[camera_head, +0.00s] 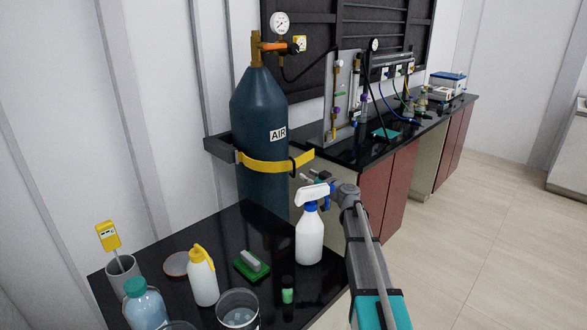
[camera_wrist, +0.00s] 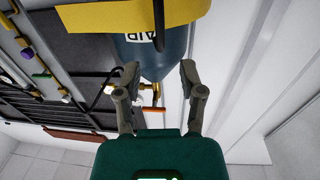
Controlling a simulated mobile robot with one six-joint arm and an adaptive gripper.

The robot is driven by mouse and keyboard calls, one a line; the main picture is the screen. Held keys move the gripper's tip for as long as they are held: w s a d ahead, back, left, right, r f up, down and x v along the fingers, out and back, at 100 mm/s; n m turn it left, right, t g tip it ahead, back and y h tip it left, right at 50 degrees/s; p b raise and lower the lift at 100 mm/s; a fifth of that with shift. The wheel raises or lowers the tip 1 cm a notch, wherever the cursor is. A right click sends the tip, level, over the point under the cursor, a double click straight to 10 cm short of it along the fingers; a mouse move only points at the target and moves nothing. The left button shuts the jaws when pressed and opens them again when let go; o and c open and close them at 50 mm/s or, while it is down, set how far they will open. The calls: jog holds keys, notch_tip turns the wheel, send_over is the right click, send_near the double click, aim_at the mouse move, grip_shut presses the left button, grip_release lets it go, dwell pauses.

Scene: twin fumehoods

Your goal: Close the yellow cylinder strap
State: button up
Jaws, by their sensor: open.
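The yellow strap (camera_head: 265,166) runs across the front of a dark blue gas cylinder (camera_head: 262,110) labelled AIR. Its right end (camera_head: 307,157) sticks out past the cylinder, away from the wall. My gripper (camera_head: 308,179) is just below and right of that end, apart from it as far as I can tell. In the wrist view, which is upside down, my gripper (camera_wrist: 159,75) is open with nothing between the fingers. The strap (camera_wrist: 95,14) fills the top edge there, beyond the fingertips, and the cylinder (camera_wrist: 150,52) shows behind them.
A dark bracket (camera_head: 218,148) joins the cylinder to the wall. A black table (camera_head: 255,225) in front holds a white spray bottle (camera_head: 310,235) close to my arm, a wash bottle (camera_head: 202,278) and beakers. A bench (camera_head: 350,152) with tubing stands behind right. Floor at right is clear.

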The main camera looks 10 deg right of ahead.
aim_at(294, 174)
jog(key=x, duration=0.8)
jog(key=shift+w+a, duration=0.1)
grip_shut()
